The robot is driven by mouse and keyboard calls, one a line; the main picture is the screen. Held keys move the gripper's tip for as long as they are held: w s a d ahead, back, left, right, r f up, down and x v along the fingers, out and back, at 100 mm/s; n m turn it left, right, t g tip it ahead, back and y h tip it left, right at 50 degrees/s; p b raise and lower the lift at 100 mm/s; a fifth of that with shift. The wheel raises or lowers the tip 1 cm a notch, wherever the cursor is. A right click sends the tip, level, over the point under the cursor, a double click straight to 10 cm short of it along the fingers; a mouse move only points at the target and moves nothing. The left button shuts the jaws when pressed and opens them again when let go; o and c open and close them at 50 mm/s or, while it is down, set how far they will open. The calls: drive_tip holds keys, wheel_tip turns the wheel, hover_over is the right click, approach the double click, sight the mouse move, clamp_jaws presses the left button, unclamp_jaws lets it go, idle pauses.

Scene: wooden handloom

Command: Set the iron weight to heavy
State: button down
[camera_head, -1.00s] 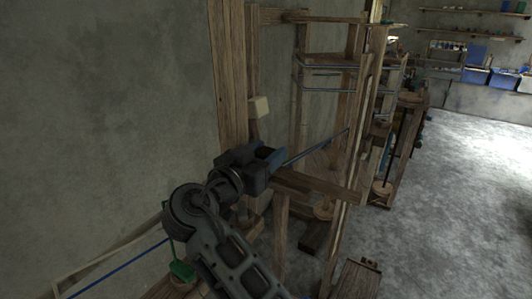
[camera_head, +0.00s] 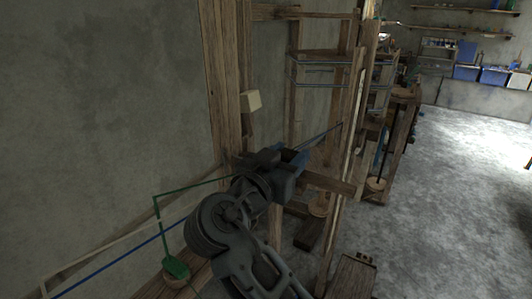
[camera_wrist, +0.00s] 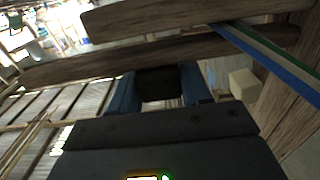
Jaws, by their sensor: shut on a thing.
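In the wrist view, the blue fingers of my gripper (camera_wrist: 157,84) are closed on a dark brown-black block (camera_wrist: 160,82). I cannot tell for sure that this block is the iron weight, and no setting mark on it is readable. In the head view, my gripper (camera_head: 297,158) is at the near part of the wooden loom frame (camera_head: 222,85), beside a horizontal beam (camera_head: 330,184). The block is hidden there by the gripper. Wooden bars (camera_wrist: 130,52) cross just beyond the fingers in the wrist view.
A cream block (camera_head: 251,101) sits on the loom post above my gripper and also shows in the wrist view (camera_wrist: 243,84). Open floor (camera_head: 455,180) lies to the right.

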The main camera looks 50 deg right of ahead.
drive_tip(key=shift+s+d, duration=0.15)
drive_tip(key=shift+s, duration=0.55)
drive_tip(key=shift+s+d, duration=0.15)
drive_tip(key=shift+s, duration=0.55)
drive_tip(key=c, duration=0.9)
unclamp_jaws()
drive_tip(key=shift+s, duration=0.1)
drive_tip(key=shift+s+a+b, duration=0.25)
drive_tip(key=shift+a+b, duration=0.1)
drive_tip(key=shift+a, duration=0.95)
drive_tip(key=shift+s+a+b, duration=0.2)
drive_tip(key=shift+a+b, duration=0.15)
drive_tip(key=shift+a, duration=0.9)
drive_tip(key=shift+s+a+b, duration=0.25)
drive_tip(key=shift+a+b, duration=0.1)
drive_tip(key=shift+a, duration=0.95)
drive_tip(key=shift+f, duration=0.1)
